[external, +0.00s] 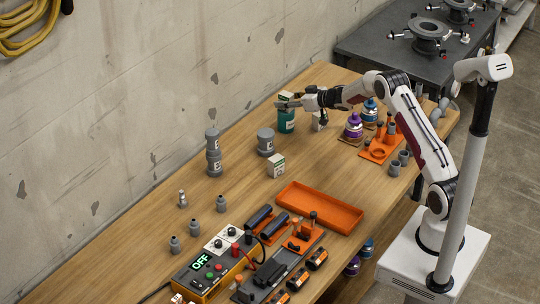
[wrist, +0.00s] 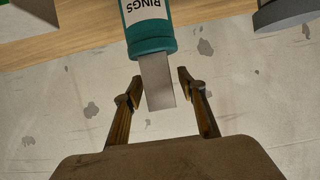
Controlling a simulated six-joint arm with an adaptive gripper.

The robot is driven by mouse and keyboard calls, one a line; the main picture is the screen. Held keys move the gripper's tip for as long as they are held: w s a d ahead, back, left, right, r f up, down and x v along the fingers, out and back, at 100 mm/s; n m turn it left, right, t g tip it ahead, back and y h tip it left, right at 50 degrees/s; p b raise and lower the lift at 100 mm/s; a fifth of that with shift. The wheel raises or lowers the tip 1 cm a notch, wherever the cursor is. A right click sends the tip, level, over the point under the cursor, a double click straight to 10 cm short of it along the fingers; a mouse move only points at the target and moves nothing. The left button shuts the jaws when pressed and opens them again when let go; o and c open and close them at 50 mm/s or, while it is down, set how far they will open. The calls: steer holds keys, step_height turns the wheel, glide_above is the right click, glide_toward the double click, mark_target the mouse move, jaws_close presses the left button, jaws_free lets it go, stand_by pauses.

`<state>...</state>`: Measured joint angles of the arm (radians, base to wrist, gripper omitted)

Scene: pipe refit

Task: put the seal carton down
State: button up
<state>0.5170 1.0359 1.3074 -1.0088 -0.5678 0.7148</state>
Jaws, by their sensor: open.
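A small seal carton (external: 286,96) sits on top of a teal canister (external: 286,121) near the wall. In the wrist view, which is upside down, the carton (wrist: 157,82) shows a plain grey face against the lid end of the canister (wrist: 148,30) marked "RINGS". My gripper (external: 284,104) is at the carton's height. In the wrist view my gripper (wrist: 159,80) is open, with one finger on each side of the carton and a narrow gap at each side. The carton's far side is hidden.
White-and-green cartons stand on the bench, one right of the canister (external: 319,121) and one nearer the front (external: 276,165). Grey capped pots (external: 265,142) stand left of the canister. Purple and blue flasks (external: 353,126) stand right. An orange tray (external: 320,207) is empty.

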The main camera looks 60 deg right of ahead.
steer(key=shift+s+r, duration=0.1)
steer(key=shift+r, duration=0.1)
steer(key=shift+s+r, duration=0.1)
steer(key=shift+s, duration=0.05)
steer(key=v, duration=1.1)
steer(key=shift+s, duration=0.2)
steer(key=shift+r, duration=0.1)
stand_by(0.4)
steer(key=shift+r, duration=0.1)
